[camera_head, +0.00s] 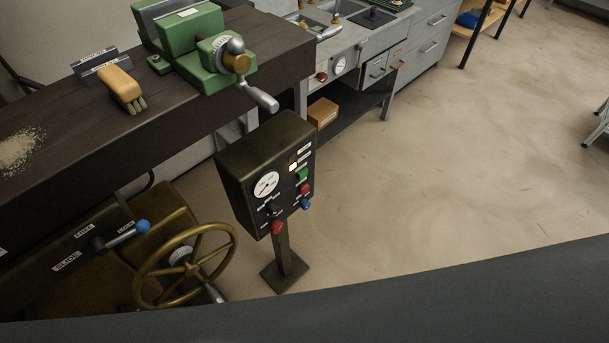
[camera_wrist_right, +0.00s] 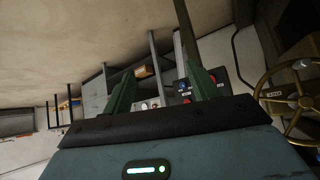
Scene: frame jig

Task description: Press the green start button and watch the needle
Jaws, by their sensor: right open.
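The dark control box (camera_head: 244,163) stands on a post, its front panel facing right. The green button (camera_head: 302,174) sits on the panel's upper right, below a lit pale lamp (camera_head: 293,166) and above a red button (camera_head: 305,189). The white round dial (camera_head: 265,185) is at the panel's left; its needle is too small to read. My right gripper (camera_wrist_right: 161,72) is open in the right wrist view, with nothing seen between its fingers. The panel's blue knob (camera_wrist_right: 182,86) shows near its right finger; the green button cannot be made out there. My left gripper is out of view.
A workbench (camera_head: 170,106) with a green vise (camera_head: 200,65) and a brush (camera_head: 122,87) stands behind the box. A brass handwheel (camera_head: 187,264) and a blue-tipped lever (camera_head: 130,231) are at its left. Open floor (camera_head: 450,160) lies to the right.

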